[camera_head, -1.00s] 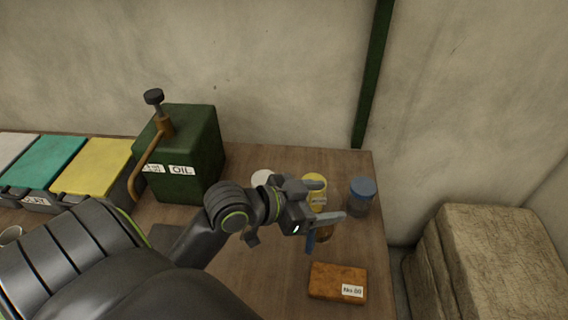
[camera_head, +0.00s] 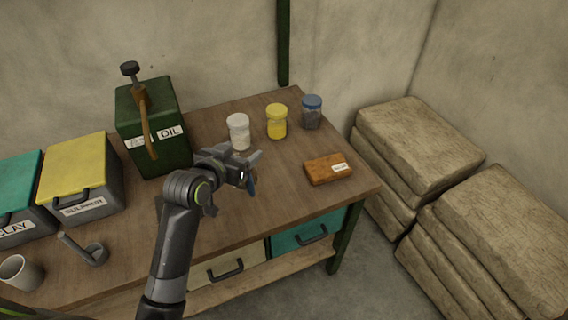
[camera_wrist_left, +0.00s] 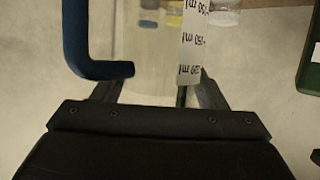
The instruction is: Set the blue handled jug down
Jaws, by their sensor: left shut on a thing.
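The blue handled jug shows in the left wrist view as a clear body (camera_wrist_left: 158,72) with a white "ml" scale. Its blue handle (camera_wrist_left: 78,40) is on the left side. In the head view only a small blue piece (camera_head: 252,186) of it shows below my left gripper (camera_head: 254,163); the rest is hidden or too clear to make out. My left gripper is shut on the jug, over the workbench (camera_head: 275,205). I cannot tell how far the jug is from the bench top. My right gripper is not in view.
A white-lidded jar (camera_head: 238,132), a yellow jar (camera_head: 277,122) and a blue-lidded jar (camera_head: 311,112) stand behind. An orange-brown block (camera_head: 328,169) lies right. Bare wood lies between gripper and block.

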